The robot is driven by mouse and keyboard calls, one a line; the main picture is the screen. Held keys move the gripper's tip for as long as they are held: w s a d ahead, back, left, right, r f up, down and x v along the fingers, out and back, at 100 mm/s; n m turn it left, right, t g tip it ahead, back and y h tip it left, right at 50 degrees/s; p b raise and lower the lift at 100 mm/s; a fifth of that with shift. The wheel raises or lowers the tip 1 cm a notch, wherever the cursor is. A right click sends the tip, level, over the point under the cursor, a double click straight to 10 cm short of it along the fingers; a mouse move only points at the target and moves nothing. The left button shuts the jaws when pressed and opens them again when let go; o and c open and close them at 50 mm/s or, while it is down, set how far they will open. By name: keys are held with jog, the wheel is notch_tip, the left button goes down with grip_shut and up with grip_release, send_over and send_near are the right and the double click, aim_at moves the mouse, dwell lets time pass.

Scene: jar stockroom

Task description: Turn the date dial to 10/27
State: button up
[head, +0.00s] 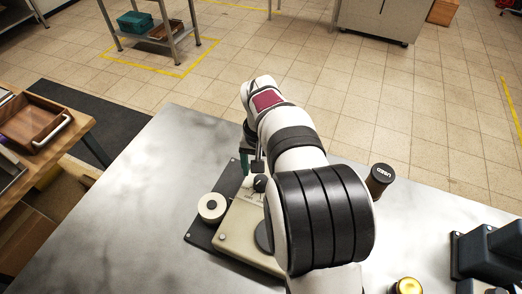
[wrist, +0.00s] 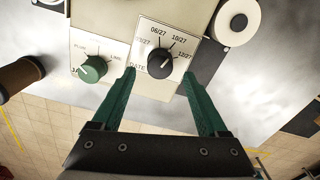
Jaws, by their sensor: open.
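The date dial is a black round knob (wrist: 160,64) on a white plate with labels 06/27, 10/27, 12/27 and one partly hidden. It sits on a cream machine (head: 240,235). I cannot tell for sure which label its pointer faces. My gripper (wrist: 159,74) is open, its green fingers either side of the knob's lower part in the wrist view, with gaps visible; contact is not seen. In the head view my arm hides most of the gripper and part of the machine. A green knob (wrist: 92,69) with its own labels is left of the date dial in the wrist view.
A white roll (head: 212,207) sits at the machine's left. A dark jar (head: 380,180) and a yellow-lidded jar (head: 407,286) stand to the right. A blue-grey device (head: 490,252) is at the far right. The table's left part is clear.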

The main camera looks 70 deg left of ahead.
notch_tip(320, 180, up, 12)
dwell(0.4)
